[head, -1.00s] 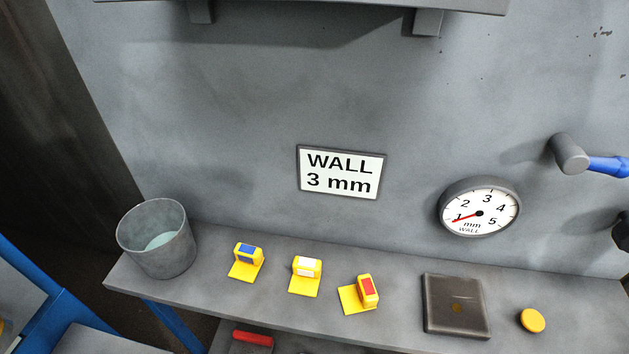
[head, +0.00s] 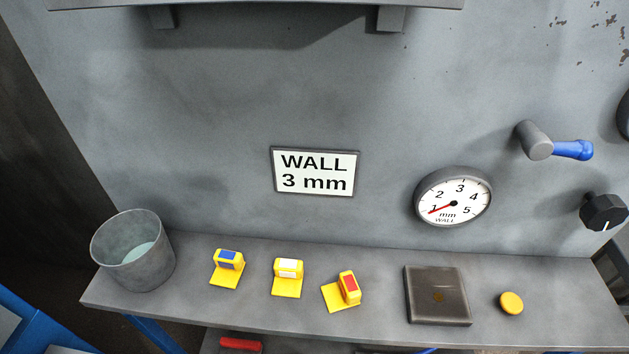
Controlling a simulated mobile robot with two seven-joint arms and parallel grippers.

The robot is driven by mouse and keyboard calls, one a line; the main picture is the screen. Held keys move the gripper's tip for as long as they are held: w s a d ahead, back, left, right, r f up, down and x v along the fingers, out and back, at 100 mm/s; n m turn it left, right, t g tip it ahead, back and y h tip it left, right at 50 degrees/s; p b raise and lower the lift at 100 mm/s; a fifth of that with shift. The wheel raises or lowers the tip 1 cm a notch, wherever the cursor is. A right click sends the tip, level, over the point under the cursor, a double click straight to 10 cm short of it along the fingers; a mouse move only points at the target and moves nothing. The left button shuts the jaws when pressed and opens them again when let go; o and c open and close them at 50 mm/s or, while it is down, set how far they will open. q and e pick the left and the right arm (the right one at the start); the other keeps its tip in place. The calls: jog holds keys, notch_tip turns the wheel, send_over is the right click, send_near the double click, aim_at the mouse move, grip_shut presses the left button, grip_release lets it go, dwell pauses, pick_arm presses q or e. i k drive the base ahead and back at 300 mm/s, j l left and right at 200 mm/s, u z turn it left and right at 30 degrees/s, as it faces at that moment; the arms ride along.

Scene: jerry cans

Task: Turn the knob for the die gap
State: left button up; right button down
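A black knob (head: 603,212) with a white pointer mark sits on the grey wall at the right edge of the head view. The mark points roughly downward. A round gauge (head: 453,196) marked in mm and WALL is left of it, with its red needle near 1. A white sign (head: 315,172) on the wall reads WALL 3 mm. Neither of my grippers is in view.
A grey shelf (head: 385,310) holds a bucket (head: 132,252), yellow pieces with a blue (head: 227,268), a white (head: 287,277) and a red (head: 342,291) patch, a dark plate (head: 437,294) and a yellow button (head: 511,303). A blue-handled lever (head: 555,147) juts out above the knob.

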aim_at(603, 212)
jog(key=z, duration=1.15)
jog(key=i+l+u, duration=0.15)
jog(key=l+u, duration=0.15)
jog(key=l, duration=0.55)
jog(key=l+u, duration=0.3)
jog(key=l, duration=0.5)
